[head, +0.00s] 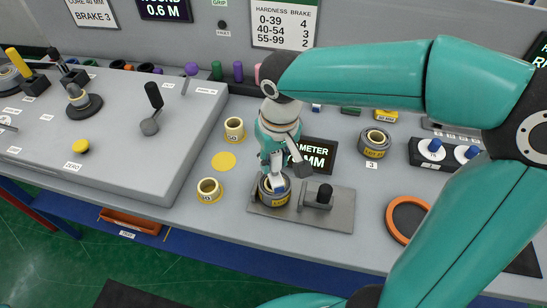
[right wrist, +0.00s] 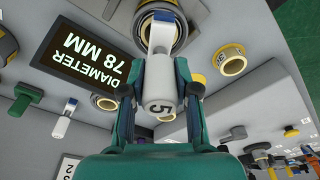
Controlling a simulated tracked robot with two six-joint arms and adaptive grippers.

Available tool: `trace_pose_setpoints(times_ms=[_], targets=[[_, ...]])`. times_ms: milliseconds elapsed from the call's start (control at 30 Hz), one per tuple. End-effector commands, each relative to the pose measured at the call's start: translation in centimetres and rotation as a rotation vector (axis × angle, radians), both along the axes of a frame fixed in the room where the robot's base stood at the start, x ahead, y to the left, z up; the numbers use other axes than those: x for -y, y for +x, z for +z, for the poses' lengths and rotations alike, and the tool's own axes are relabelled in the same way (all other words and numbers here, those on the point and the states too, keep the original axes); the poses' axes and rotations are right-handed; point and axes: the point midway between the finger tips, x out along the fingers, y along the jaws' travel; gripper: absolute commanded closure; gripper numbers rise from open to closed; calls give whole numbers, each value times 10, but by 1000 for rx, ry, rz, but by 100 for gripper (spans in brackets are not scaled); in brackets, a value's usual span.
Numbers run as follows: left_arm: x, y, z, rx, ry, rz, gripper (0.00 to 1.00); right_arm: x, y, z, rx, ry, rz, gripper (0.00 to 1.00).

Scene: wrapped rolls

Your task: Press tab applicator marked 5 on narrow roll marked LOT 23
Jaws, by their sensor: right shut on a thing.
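My right gripper (head: 274,168) points down over the bench and is shut on the tab applicator (right wrist: 160,85), a pale handle marked 5. The applicator's white head (head: 277,183) is at a dark roll with a yellow label (head: 273,200). The roll sits at the left end of a grey metal fixture plate (head: 340,212); its label is too small to read surely. In the right wrist view the applicator's far end overlaps the roll (right wrist: 182,25); I cannot tell whether it touches. My left gripper is not in view.
A black clamp knob (head: 324,194) stands on the plate beside the roll. The display (right wrist: 82,52) behind reads DIAMETER 78 MM. Small yellow-rimmed rolls (head: 234,130) (head: 209,190) stand to the left. Another roll (head: 375,143) stands behind a tag 3. An orange ring (head: 397,235) lies at right.

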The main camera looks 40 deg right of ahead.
Motion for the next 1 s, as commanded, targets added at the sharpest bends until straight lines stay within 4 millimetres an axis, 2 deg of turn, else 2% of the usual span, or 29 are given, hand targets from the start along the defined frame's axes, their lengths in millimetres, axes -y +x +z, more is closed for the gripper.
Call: trace_pose_setpoints(times_ms=[1000], targets=[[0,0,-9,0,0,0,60,0,0,-10,1,0,0,100]])
